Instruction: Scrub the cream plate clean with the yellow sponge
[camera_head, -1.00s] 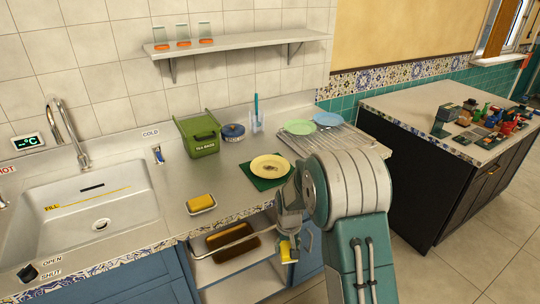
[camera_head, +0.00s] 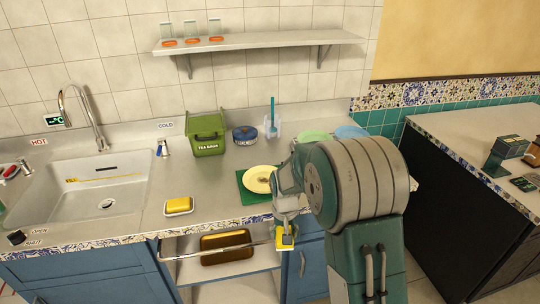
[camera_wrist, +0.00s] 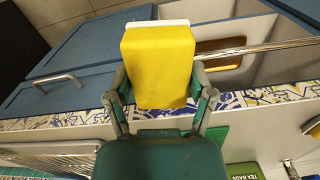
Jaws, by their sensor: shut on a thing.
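The cream plate (camera_head: 256,180) lies on a dark green mat (camera_head: 247,195) near the counter's front edge; my arm hides its right part. My gripper (camera_head: 285,228) is shut on the yellow sponge (camera_head: 284,242), in front of the counter edge and below plate height. In the wrist view, the sponge (camera_wrist: 158,62) fills the space between my fingers (camera_wrist: 160,92) and shows a white strip at its far end. Sponge and plate are apart. A second yellow block (camera_head: 179,205) sits in a white dish on the counter.
The sink (camera_head: 95,190) is at the left. A green tea bags box (camera_head: 207,135), blue pot (camera_head: 244,135) and holder (camera_head: 272,128) stand behind the plate. Green (camera_head: 314,136) and blue (camera_head: 350,131) plates are at the back right. Under the counter is an open shelf (camera_head: 222,278).

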